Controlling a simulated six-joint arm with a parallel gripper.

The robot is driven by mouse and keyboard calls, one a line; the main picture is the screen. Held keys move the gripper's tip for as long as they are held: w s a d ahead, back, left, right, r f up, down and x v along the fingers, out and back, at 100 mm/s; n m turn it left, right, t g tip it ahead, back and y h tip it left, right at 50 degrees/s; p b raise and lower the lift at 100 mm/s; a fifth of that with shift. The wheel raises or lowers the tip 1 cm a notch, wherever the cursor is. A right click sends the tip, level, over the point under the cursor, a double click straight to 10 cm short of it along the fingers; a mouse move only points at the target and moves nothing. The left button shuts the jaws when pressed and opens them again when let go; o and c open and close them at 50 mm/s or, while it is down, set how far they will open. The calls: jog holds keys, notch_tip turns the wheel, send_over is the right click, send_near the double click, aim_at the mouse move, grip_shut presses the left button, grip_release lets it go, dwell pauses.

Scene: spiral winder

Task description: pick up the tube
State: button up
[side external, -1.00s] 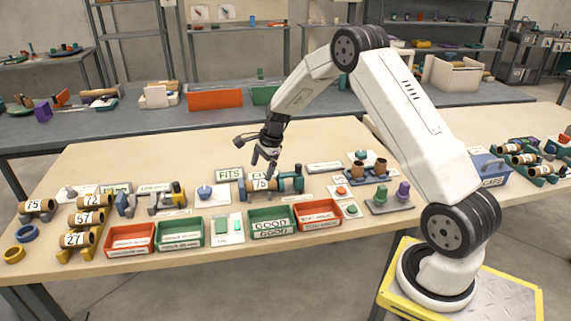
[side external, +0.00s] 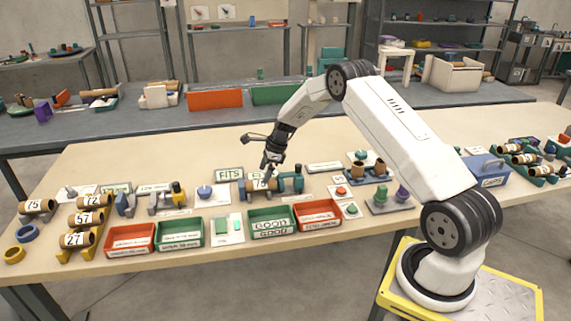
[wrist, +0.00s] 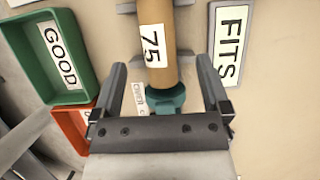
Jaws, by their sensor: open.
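The brown tube with a white "75" label (wrist: 153,45) lies in a grey and teal holder, with a teal end piece (wrist: 166,101) at its near end in the wrist view. In the side view the tube (side external: 257,185) lies level in its holder, partly hidden by my gripper (side external: 269,174). In the wrist view my gripper (wrist: 162,64) is open, with one finger on each side of the tube and visible gaps between. I cannot tell exactly how far the fingertips are above it.
A green GOOD bin (side external: 272,221) and red bins (side external: 318,214) stand in front of the holder. A FITS sign (side external: 229,174) is behind it. Other labelled tubes (side external: 84,219) rest on a yellow rack at left. A post with two brown cups (side external: 369,170) is at right.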

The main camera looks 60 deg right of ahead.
aim_at(260, 184)
jog(key=shift+x, duration=2.65)
jog(key=shift+f, duration=0.25)
grip_shut()
jog(key=shift+r, duration=0.15)
